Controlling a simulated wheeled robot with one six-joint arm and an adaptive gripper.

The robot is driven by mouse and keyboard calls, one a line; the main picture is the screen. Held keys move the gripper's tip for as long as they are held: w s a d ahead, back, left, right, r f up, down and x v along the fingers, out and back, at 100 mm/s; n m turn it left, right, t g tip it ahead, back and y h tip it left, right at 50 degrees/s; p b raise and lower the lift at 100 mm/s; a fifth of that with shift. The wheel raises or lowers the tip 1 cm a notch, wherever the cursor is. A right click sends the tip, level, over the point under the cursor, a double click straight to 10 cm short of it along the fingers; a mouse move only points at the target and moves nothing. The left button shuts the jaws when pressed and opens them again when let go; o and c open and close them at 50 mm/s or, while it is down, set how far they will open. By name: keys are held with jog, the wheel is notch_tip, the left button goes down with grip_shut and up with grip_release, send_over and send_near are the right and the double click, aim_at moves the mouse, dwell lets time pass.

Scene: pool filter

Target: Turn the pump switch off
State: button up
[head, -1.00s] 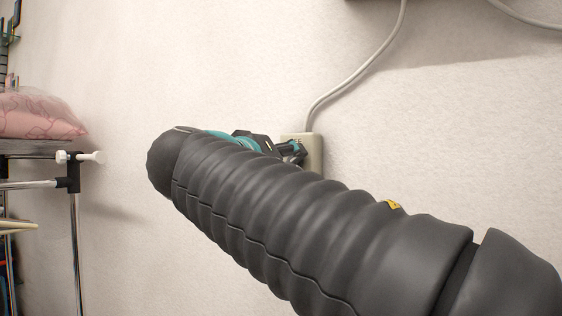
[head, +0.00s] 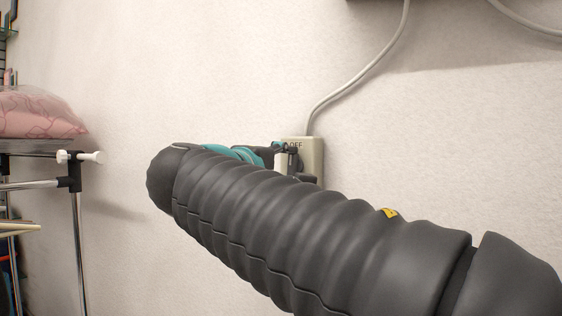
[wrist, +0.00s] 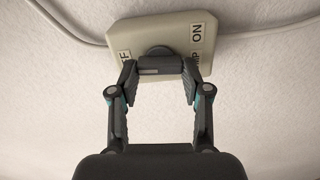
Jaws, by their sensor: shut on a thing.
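The pump switch is a cream box on the wall (head: 315,150), with a grey cable entering its top. An OFF label shows near its top edge in the head view. In the wrist view the switch plate (wrist: 180,32) carries an ON label on the right and a partly hidden OFF label on the left. A dark grey lever (wrist: 160,66) stands out from a round hub on the plate. My gripper (wrist: 160,72) is shut on the lever, one finger at each end. In the head view my gripper (head: 288,160) is at the box, its lower part hidden by my arm.
A metal rack (head: 72,185) with a pink bag (head: 38,113) stands at the left. The grey cable (head: 365,70) runs up the wall. The wall right of the switch is bare. A dark box edge shows at the top.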

jog(key=shift+n, duration=0.5)
jog(key=o, duration=1.2)
jog(key=shift+c, duration=0.2)
jog(key=shift+s+a, duration=0.1)
jog(key=v, duration=1.1)
jog(key=shift+s+a, duration=0.25)
jog(key=shift+s, duration=0.1)
